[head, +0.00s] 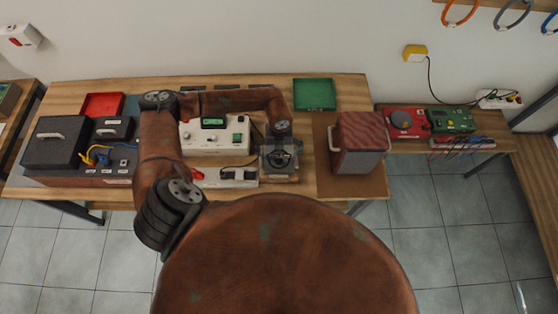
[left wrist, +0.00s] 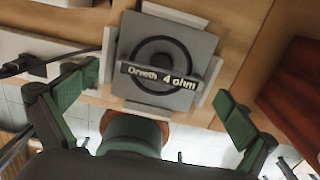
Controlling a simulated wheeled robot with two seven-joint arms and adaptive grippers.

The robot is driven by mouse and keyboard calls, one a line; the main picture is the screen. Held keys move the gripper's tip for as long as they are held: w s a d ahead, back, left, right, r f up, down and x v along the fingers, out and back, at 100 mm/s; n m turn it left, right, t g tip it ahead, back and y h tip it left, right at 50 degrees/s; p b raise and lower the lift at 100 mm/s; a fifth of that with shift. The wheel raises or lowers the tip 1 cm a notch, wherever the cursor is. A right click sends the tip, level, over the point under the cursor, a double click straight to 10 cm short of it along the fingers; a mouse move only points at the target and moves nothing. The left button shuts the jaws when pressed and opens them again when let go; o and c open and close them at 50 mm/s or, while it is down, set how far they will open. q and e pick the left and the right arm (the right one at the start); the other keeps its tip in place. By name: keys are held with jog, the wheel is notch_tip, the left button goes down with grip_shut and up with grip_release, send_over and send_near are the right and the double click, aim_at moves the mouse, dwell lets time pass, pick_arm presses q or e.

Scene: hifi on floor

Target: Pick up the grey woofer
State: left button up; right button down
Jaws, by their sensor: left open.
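The grey woofer (left wrist: 195,48) is a square grey plate with a dark round cone and a label bar reading "4 ohm". It lies in the left wrist view between pale blocks on a wooden surface. My left gripper (left wrist: 155,100) is open, with one green-padded finger on each side of the woofer in that view. The fingers look apart from it. In the head view my left gripper (head: 280,152) is over the table's front part and hides most of what lies beneath. My right gripper is not in view.
A white power unit (head: 212,137) and a white socket strip (head: 228,178) are left of the gripper. A reddish speaker box (head: 357,143) stands to the right. A green tray (head: 314,94) lies behind. A black case (head: 55,143) and red tray (head: 103,106) are far left.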

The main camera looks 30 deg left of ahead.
pick_arm(q)
notch_tip(320, 180, down, 2)
jog(key=c, duration=0.9)
jog(key=shift+d+r, duration=0.1)
jog(key=c, duration=1.1)
jog(key=shift+c, duration=0.2)
